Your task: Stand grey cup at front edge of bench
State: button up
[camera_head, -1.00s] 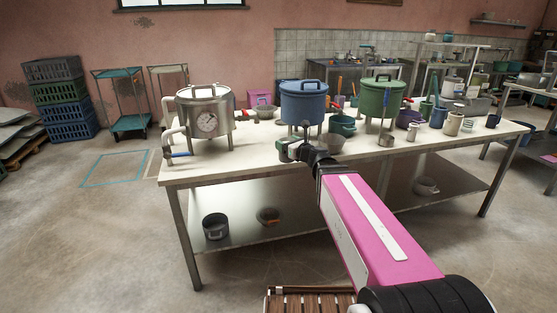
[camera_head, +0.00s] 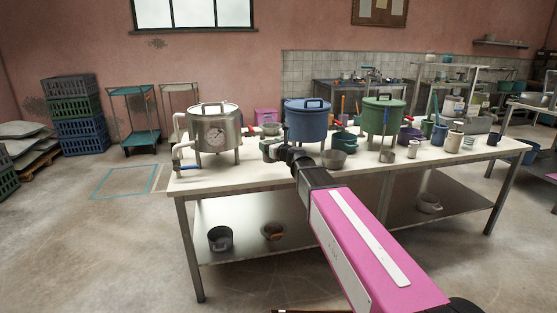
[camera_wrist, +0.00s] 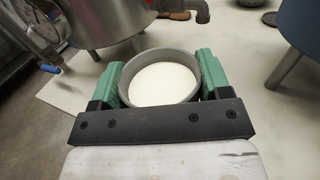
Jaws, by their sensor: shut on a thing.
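The grey cup (camera_wrist: 164,82) is between the green jaws of my gripper (camera_wrist: 161,85) in the wrist view, which are shut on its sides. Its round mouth faces the camera, and a smooth cream-white surface fills the inside. In the head view my gripper (camera_head: 268,149) is over the bench (camera_head: 240,178), between the steel pot and the blue pot; the cup is hardly distinguishable there. Whether the cup's base touches the bench top is hidden.
The steel pot (camera_head: 214,132) with a gauge and blue-handled tap stands left of my gripper. The front left bench top is clear. The green pot (camera_head: 384,116) and several cups stand further right.

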jog(key=shift+w+d+f, duration=0.6)
jog(key=shift+f, duration=0.6)
jog(key=shift+w+d+f, duration=0.55)
jog(key=shift+w+f, duration=0.1)
jog(key=shift+f, duration=0.5)
jog(key=shift+w+d+f, duration=0.6)
jog(key=shift+f, duration=0.6)
jog(key=shift+f, duration=0.1)
jog(key=o, duration=1)
jog(key=shift+o, duration=0.2)
